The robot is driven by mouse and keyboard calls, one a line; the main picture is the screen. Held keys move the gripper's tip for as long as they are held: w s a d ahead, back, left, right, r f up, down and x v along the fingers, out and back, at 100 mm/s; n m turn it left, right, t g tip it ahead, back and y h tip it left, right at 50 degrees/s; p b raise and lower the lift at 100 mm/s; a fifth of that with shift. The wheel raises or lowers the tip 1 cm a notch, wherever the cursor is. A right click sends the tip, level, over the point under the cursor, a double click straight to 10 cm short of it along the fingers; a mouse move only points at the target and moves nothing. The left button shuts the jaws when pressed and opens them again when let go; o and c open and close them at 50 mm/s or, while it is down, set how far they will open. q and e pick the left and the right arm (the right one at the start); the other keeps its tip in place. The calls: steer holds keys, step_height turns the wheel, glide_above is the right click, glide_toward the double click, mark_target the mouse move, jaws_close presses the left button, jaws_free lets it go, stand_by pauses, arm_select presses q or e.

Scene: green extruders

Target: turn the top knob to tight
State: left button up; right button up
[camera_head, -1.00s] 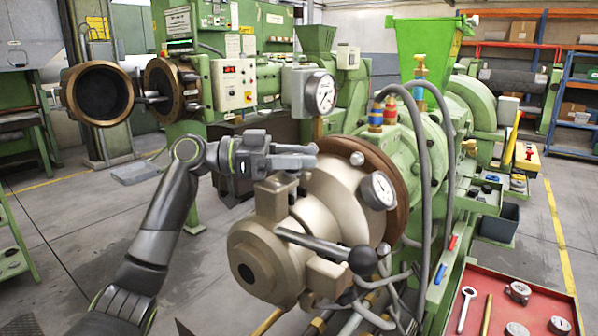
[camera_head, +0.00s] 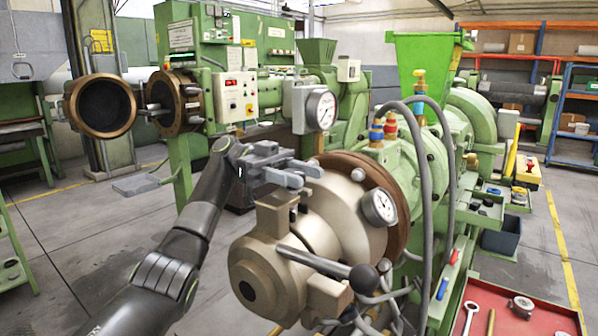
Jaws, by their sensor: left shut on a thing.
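The big tan die head (camera_head: 330,225) of the green extruder stands in the centre, bolted to a brown round flange (camera_head: 400,235). A small silver knob (camera_head: 357,174) shows on the flange's upper rim, and another (camera_head: 384,265) lower right. My left gripper (camera_head: 306,175) reaches in from the left to the top edge of the die head and flange. Its fingers are shut on the top knob, which they hide, so its setting cannot be read. My right gripper is not in view.
A lever with a black ball end (camera_head: 363,278) sticks out of the die head's front. A red tool tray (camera_head: 540,325) lies lower right.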

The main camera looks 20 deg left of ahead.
arm_select(q)
steer(key=shift+f, duration=0.15)
steer(key=o, duration=1)
steer(key=shift+c, duration=0.2)
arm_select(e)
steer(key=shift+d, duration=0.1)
arm_select(q)
steer(key=shift+d, duration=0.1)
